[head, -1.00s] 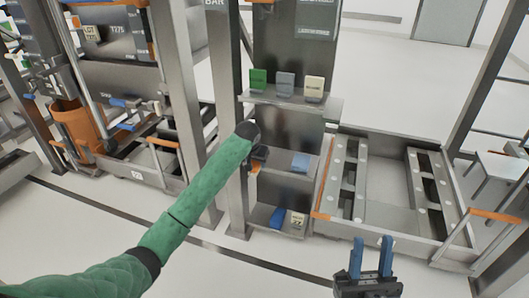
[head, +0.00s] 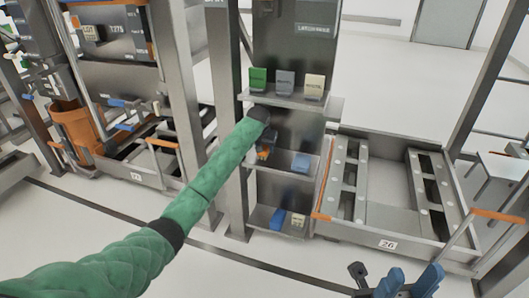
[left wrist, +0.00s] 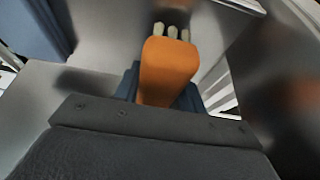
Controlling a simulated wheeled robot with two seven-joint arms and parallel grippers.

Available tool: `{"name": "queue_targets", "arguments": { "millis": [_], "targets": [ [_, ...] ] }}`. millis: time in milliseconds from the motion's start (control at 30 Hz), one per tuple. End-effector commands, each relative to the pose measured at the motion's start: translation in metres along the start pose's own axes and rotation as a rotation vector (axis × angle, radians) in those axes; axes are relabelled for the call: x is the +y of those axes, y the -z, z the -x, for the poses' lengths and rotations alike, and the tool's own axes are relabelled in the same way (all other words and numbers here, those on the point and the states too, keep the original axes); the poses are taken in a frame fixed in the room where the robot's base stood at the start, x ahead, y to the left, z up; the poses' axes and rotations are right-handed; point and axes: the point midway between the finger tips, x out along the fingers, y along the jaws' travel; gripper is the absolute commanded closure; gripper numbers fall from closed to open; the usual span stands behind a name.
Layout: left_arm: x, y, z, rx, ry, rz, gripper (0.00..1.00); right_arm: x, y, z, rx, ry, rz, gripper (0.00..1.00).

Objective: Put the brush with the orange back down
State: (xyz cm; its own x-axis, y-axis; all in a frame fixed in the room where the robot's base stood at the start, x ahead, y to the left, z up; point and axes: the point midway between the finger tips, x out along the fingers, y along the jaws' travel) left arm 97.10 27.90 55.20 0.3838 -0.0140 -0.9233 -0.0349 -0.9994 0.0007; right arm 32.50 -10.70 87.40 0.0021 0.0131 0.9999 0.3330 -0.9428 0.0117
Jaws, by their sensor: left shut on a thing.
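The brush with the orange back (left wrist: 168,70) is between the blue fingers of my left gripper (left wrist: 165,90) in the left wrist view, its pale bristle tufts pointing to the top of the picture. In the head view my green-sleeved left arm reaches to the shelf stand, and a little of the orange brush (head: 263,153) shows below the dark wrist, at the left part of the middle shelf (head: 284,174). I cannot tell whether the brush touches that shelf. My right gripper (head: 409,281), with blue fingers apart, is open and empty at the bottom edge.
The upper shelf (head: 290,100) holds a green (head: 258,78), a grey (head: 285,81) and a cream block (head: 315,86). A blue item (head: 300,163) lies on the middle shelf's right. The lower shelf holds a blue (head: 277,219) and a pale item (head: 298,220). A post (head: 231,150) stands close left.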

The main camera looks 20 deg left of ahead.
Motion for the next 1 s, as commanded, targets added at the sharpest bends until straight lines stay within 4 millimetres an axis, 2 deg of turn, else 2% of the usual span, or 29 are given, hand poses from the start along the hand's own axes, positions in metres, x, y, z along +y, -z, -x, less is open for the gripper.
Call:
{"name": "queue_targets", "arguments": {
  "millis": [33, 100, 467, 500, 600, 967, 1000],
  "targets": [
    [-0.0006, -0.0069, -0.0097, -0.004, 0.001, 0.0, 0.84, -0.0003, -0.0004, 0.0032, 0.002, -0.002, -0.004, 0.64],
    [-0.0006, -0.008, -0.012, -0.003, 0.001, 0.0, 0.84, -0.0005, -0.0007, 0.0023, 0.005, -0.004, -0.008, 0.64],
    [-0.0007, -0.0086, -0.0126, -0.004, 0.001, 0.0, 0.84, -0.0006, -0.0008, -0.0021, 0.007, -0.002, -0.008, 0.64],
    [-0.0008, -0.0092, -0.0138, -0.004, 0.001, 0.0, 0.58, -0.0006, -0.001, -0.0017, 0.005, -0.001, -0.007, 0.64],
    [-0.0008, -0.0093, -0.0142, -0.004, 0.001, 0.0, 0.38, -0.0005, -0.0011, 0.0004, 0.001, -0.001, -0.006, 0.64],
    [-0.0008, -0.0088, -0.0134, -0.003, 0.001, 0.0, 0.38, -0.0008, -0.0015, 0.0062, -0.009, -0.005, -0.007, 0.64],
    [-0.0008, -0.0074, -0.0086, -0.002, 0.001, 0.0, 0.38, -0.001, -0.0016, 0.0024, -0.006, -0.006, -0.009, 0.64]
  ]
}}
